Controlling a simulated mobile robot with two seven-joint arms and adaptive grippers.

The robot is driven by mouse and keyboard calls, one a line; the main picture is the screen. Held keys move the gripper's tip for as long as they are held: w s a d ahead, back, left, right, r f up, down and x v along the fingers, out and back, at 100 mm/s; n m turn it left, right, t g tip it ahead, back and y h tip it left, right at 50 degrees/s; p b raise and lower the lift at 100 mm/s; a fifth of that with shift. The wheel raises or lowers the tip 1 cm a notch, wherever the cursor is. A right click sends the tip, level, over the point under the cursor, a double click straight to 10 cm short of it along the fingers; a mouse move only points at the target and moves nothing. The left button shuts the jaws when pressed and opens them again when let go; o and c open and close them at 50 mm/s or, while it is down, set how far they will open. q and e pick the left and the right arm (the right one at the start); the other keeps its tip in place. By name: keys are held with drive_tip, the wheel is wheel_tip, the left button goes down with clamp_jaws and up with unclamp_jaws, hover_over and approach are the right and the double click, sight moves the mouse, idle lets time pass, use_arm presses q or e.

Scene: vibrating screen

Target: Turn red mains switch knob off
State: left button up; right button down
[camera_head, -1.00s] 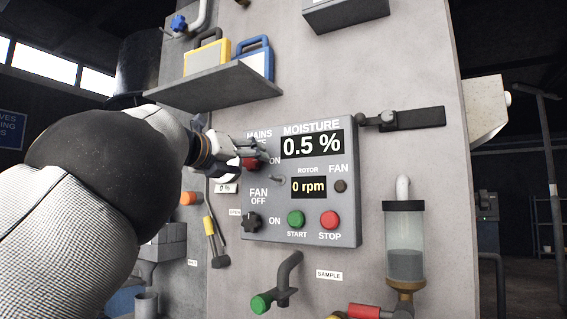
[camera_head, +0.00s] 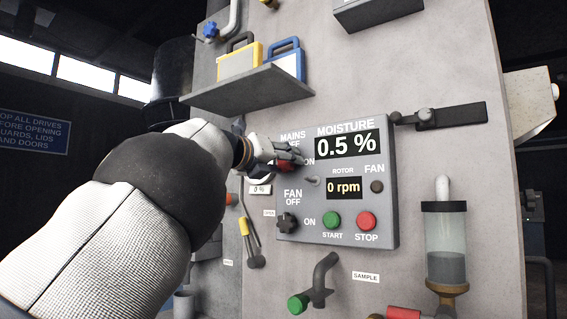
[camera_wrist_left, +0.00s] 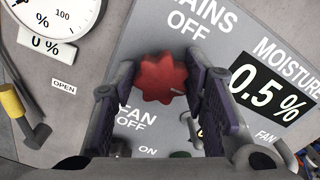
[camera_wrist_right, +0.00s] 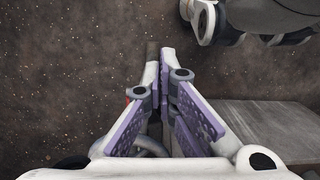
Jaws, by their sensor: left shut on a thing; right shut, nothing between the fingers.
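The red mains switch knob (camera_wrist_left: 162,79) is a lobed red knob on the grey control panel (camera_head: 388,190), below the MAINS OFF lettering. In the left wrist view it sits between the two fingers of my left gripper (camera_wrist_left: 160,95), which is shut on it. In the head view my left gripper (camera_head: 285,156) covers most of the knob, and only a bit of red shows. My right gripper (camera_wrist_right: 163,85) is shut and empty, seen only in the right wrist view, above a dark speckled floor.
The black fan knob (camera_head: 287,222), green start button (camera_head: 331,220) and red stop button (camera_head: 366,220) are on the same panel. A green-ended pipe (camera_head: 312,290) sticks out below.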

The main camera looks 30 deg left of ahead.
use_arm(q)
drive_tip(key=n, duration=0.4)
drive_tip(key=shift+n, duration=0.3)
drive_tip(key=n, duration=0.4)
drive_tip(key=shift+n, duration=0.3)
drive_tip(key=n, duration=0.4)
drive_tip(key=shift+n, duration=2.1)
drive_tip(key=o, duration=1.2)
drive_tip(key=s, duration=1.2)
drive_tip(key=shift+a, duration=0.4)
